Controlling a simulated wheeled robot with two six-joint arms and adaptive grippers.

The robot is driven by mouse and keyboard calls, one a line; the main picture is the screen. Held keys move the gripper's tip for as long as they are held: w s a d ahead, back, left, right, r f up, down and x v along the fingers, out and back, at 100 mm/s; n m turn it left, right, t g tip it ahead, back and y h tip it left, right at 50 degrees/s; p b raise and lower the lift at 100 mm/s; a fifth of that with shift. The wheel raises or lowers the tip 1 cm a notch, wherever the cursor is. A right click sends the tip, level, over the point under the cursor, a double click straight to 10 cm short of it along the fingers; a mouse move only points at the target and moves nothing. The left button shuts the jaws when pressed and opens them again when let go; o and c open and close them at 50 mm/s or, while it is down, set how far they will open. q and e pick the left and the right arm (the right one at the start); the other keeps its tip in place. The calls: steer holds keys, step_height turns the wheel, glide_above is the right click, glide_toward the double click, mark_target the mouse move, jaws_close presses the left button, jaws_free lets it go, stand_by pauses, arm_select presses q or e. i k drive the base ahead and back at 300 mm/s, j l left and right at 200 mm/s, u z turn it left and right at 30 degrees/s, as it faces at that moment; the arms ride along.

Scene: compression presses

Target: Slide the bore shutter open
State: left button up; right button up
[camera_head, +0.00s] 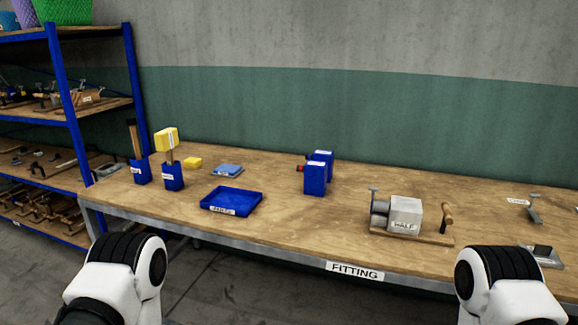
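A press-like fixture stands at the right of the bench in the head view. It has a light grey block (405,213) labelled "HALF" on a wooden base (412,236). A grey cylinder (380,212) with a small upright T-shaped post (374,193) is at its left end, and a wooden handle (447,216) is at its right end. I cannot make out which part is the bore shutter, or whether it is open. Only white and black links of my two arms show, at the lower left and lower right. Both grippers are out of view.
A blue shelf rack (68,110) stands left.

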mark_target(373, 189)
steer(key=i+z, duration=0.15)
steer(key=z, duration=0.35)
steer(key=i+z, duration=0.2)
steer(key=z, duration=0.25)
steer(key=i+z, duration=0.15)
steer(key=z, duration=0.35)
